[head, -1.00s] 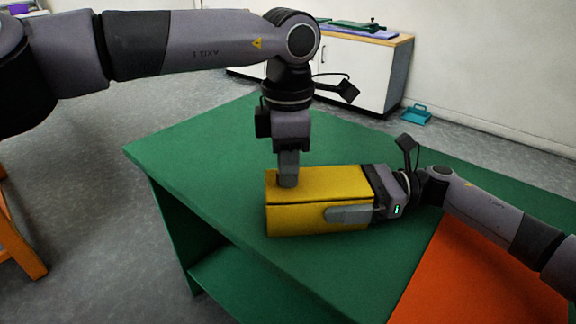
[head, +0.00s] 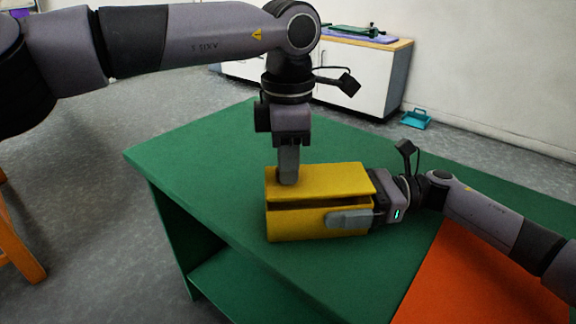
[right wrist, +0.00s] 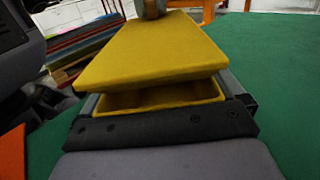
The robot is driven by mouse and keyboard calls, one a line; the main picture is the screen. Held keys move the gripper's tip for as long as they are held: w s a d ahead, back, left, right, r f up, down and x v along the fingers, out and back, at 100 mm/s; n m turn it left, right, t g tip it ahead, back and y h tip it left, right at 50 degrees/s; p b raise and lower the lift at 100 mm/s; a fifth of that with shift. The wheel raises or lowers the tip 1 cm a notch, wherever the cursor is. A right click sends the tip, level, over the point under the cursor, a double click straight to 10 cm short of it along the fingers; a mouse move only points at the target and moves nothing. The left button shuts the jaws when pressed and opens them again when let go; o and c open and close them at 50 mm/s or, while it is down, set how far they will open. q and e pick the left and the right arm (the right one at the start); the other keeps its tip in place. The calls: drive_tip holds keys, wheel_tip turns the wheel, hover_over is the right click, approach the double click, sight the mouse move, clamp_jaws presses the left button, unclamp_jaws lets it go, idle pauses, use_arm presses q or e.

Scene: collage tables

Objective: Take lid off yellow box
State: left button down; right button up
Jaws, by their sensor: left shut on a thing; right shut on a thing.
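The yellow box (head: 300,224) stands on the green table. Its yellow lid (head: 325,180) is raised a little above the box, with a dark gap between them. In the right wrist view the lid (right wrist: 155,48) is tilted over the box, and part of the box's hollow inside (right wrist: 165,95) shows. My left gripper (head: 288,180) points down from above and is shut on the lid at its left end. My right gripper (head: 350,220) is shut on the box from the right, with a finger along its front side. The left gripper's far finger is hidden.
The green table (head: 210,150) is clear left of and behind the box. An orange surface (head: 470,275) adjoins it at the lower right. A white cabinet (head: 350,72) and a blue dustpan-like object (head: 416,118) stand by the wall.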

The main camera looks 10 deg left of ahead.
use_arm(q)
drive_tip(key=shift+r, duration=0.3)
drive_tip(key=shift+r, duration=0.1)
drive_tip(key=shift+r, duration=1.95)
use_arm(e)
drive_tip(key=o, duration=1.1)
